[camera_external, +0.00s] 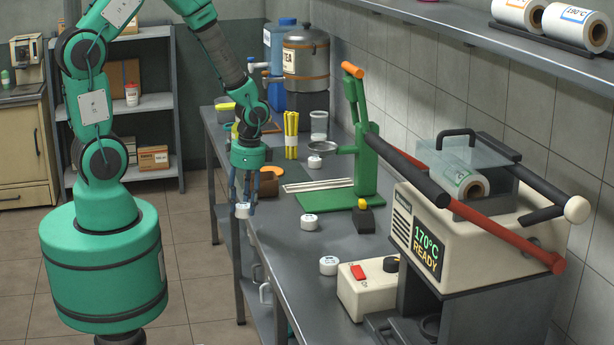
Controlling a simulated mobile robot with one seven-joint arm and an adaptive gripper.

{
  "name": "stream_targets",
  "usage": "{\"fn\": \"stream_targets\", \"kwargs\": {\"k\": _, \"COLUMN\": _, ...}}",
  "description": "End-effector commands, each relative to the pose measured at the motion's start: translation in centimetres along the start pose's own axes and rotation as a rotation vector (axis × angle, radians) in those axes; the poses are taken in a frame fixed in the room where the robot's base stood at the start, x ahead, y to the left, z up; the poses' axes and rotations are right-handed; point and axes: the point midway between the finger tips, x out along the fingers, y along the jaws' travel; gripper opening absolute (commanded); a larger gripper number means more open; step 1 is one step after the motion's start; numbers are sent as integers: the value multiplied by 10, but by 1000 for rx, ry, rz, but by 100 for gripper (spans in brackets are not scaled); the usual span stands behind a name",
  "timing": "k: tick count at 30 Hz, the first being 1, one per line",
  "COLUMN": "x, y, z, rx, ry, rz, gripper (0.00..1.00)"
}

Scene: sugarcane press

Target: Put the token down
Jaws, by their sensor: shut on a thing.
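My gripper (243,207) points down at the left edge of the metal counter (285,240). It is shut on a small white round token (242,212), which shows low between its fingertips. I cannot tell from this view how far the token is above the counter. Similar white round tokens stand on the counter: one in front of the green press (309,222), one nearer the sealing machine (329,265), and one further back near the cup (315,162).
A green hand press (364,165) stands right of my gripper. Yellow sticks (291,135) and a tea urn (306,60) stand behind.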

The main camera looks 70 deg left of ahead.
Motion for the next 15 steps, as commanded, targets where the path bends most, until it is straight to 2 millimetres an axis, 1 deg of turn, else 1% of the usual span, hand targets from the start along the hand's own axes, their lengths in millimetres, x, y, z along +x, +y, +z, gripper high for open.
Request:
{"fn": "stream_targets", "kwargs": {"k": 1, "x": -3, "y": 2, "z": -12, "rx": -2, "ry": 1, "rz": 0, "gripper": 15}}
{"fn": "stream_targets", "kwargs": {"k": 5, "x": -9, "y": 10, "z": -46, "rx": -22, "ry": 2, "rz": 1, "gripper": 15}}
{"fn": "stream_targets", "kwargs": {"k": 7, "x": -12, "y": 15, "z": -66, "rx": -34, "ry": 2, "rz": 1, "gripper": 15}}
{"fn": "stream_targets", "kwargs": {"k": 11, "x": -18, "y": 30, "z": -104, "rx": -58, "ry": 4, "rz": 3, "gripper": 15}}
{"fn": "stream_targets", "kwargs": {"k": 15, "x": -23, "y": 49, "z": -144, "rx": -82, "ry": 5, "rz": 5, "gripper": 15}}
